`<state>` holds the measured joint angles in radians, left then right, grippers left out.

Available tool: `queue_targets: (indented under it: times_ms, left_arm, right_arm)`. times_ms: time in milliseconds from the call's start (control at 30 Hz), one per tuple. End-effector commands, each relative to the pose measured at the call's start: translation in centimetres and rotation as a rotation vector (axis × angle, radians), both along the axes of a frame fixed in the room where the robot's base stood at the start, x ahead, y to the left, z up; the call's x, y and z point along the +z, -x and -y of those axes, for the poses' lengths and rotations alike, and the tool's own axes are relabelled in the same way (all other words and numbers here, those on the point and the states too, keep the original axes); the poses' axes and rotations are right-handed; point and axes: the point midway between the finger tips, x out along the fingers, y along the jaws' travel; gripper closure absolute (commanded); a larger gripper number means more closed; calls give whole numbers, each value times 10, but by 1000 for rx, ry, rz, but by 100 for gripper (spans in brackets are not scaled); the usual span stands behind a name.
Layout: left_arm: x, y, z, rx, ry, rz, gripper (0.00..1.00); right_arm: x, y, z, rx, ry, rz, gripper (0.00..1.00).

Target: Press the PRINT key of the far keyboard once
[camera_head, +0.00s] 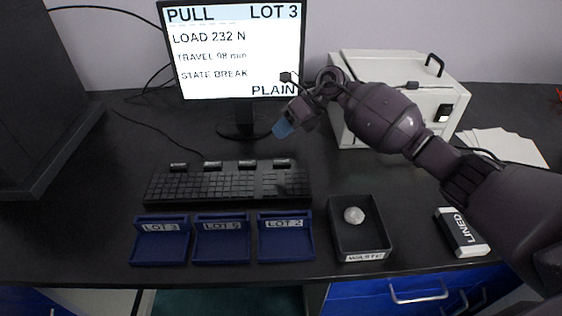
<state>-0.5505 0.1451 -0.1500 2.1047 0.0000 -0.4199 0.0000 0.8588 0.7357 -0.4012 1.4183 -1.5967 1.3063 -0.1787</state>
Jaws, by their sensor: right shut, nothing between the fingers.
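A black keyboard (228,184) lies on the dark bench below the monitor. Several raised keys with small pale labels stand along its back edge; the labels are too small to read, so I cannot tell which is PRINT. The rightmost labelled key (282,163) is nearest my right gripper. My left gripper is not in view.
The monitor (235,52) reads PULL, LOT 3, LOAD 232 N, STATE BREAK, PLAIN. Blue trays LOT 3 (160,252), LOT 5 (221,253) and LOT 2 (286,249) line the front. A black WASTE tray (338,230) holds a whitish lump. A white machine (352,66) stands behind my right arm.

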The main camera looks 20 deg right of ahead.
Motion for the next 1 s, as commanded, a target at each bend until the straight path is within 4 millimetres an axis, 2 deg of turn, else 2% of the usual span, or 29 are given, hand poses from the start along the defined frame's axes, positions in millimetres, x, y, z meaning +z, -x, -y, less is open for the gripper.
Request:
queue_targets:
  times_ms: [33, 267, 433, 667, 1000]
  left_arm:
    - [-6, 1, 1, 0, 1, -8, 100]
    - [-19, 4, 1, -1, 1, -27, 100]
    - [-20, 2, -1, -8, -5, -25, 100]
    - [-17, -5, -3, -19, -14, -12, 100]
    - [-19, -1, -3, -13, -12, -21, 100]
  right_arm:
    - [-12, 0, 0, 0, -1, -7, 100]
    - [-41, 1, 0, 1, 0, -6, 100]
    - [-55, 0, 0, -1, 0, -4, 100]
    - [-60, 0, 0, 0, 0, 0, 100]
    - [-60, 0, 0, 1, 0, 1, 100]
